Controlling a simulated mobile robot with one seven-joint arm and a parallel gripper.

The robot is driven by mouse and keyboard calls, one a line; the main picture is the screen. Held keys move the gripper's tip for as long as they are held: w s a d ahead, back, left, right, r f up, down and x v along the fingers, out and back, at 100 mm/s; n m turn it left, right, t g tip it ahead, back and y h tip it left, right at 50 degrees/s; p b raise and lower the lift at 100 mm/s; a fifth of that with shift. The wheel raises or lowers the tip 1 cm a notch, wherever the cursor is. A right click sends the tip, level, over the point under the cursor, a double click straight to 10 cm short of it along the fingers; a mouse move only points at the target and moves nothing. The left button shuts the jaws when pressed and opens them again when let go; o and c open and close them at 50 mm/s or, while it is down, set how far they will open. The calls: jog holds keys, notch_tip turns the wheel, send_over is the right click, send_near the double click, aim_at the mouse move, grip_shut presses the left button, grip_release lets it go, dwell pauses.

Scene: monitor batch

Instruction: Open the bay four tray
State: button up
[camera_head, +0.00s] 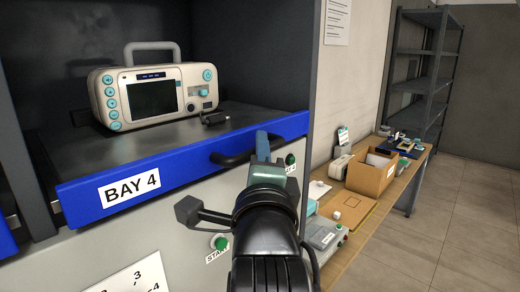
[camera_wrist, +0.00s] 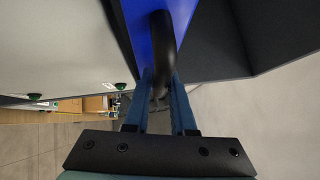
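The bay four tray (camera_head: 175,178) has a blue front with a "BAY 4" label and a dark grey bed. Its black curved handle (camera_head: 232,158) is near the right end of the front, and it also shows in the wrist view (camera_wrist: 162,40). My gripper (camera_head: 262,148) is at the right part of the handle. In the wrist view its two blue fingers (camera_wrist: 160,78) lie close on either side of the handle, which fills the narrow gap, so it looks shut on it. The exact contact is partly hidden. The front stands slightly proud of the cabinet.
A beige monitor (camera_head: 155,97) stands on the tray, with a small black connector (camera_head: 213,117) beside it. Green buttons (camera_head: 219,242) are on the panel below. A wooden bench (camera_head: 385,210) with a cardboard box (camera_head: 371,173) is at right. The floor (camera_head: 470,220) beyond is clear.

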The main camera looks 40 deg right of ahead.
grip_shut()
dwell(1.2)
